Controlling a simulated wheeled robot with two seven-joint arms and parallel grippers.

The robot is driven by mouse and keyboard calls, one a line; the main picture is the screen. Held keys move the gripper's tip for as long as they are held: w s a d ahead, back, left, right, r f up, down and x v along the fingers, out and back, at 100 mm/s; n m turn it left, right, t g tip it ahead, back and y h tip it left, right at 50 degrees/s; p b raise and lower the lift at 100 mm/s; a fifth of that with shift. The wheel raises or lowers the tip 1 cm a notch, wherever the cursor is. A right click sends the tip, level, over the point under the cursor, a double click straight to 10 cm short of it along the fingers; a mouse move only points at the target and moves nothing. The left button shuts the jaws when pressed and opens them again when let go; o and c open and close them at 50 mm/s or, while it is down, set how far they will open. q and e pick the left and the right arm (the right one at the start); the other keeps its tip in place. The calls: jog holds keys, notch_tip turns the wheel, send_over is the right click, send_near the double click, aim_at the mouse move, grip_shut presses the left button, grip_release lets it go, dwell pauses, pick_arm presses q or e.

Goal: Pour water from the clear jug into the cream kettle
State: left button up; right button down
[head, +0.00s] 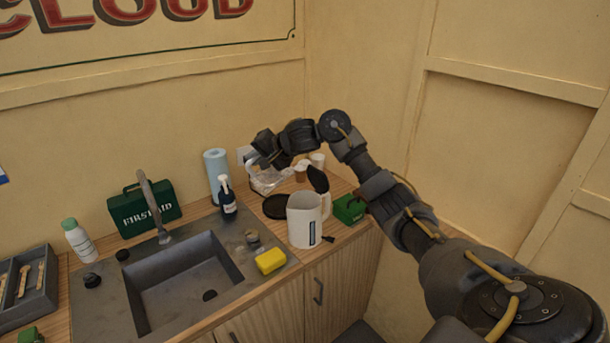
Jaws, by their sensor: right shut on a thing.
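The cream kettle (302,222) stands upright on the counter to the right of the sink. Its dark lid (318,180) is tipped up at the top. The clear jug (266,182) is behind the kettle and to its left, near the back wall. My right gripper (266,160) reaches over from the right and is shut on the clear jug near its top. The jaws partly hide the jug. I cannot tell whether the jug touches the counter or how much water it holds. My left gripper is not in view.
A round black base (276,207) lies left of the kettle. A green box (349,208) stands to its right, cups (317,160) behind.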

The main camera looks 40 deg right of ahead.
jog(key=shift+s+d+r+t+y, duration=0.15)
jog(key=shift+d+r+t+y, duration=0.15)
jog(key=shift+d+r+y, duration=0.25)
jog(key=shift+d+r+m, duration=0.15)
jog(key=shift+r+m, duration=0.25)
jog(key=shift+s, duration=0.1)
jog(key=shift+d+r, duration=0.3)
jog(key=shift+r, duration=0.05)
jog(key=shift+s+t+y, duration=0.1)
jog(key=shift+t+y, duration=0.2)
jog(key=shift+y, duration=0.05)
jog(key=shift+d+r+m+b, duration=0.35)
jog(key=shift+d+m, duration=0.05)
dwell(0.7)
jog(key=shift+s+d+r+y, duration=0.25)
jog(key=shift+d+y, duration=0.15)
jog(key=shift+d, duration=0.15)
dwell(0.4)
jog(key=shift+a, duration=0.1)
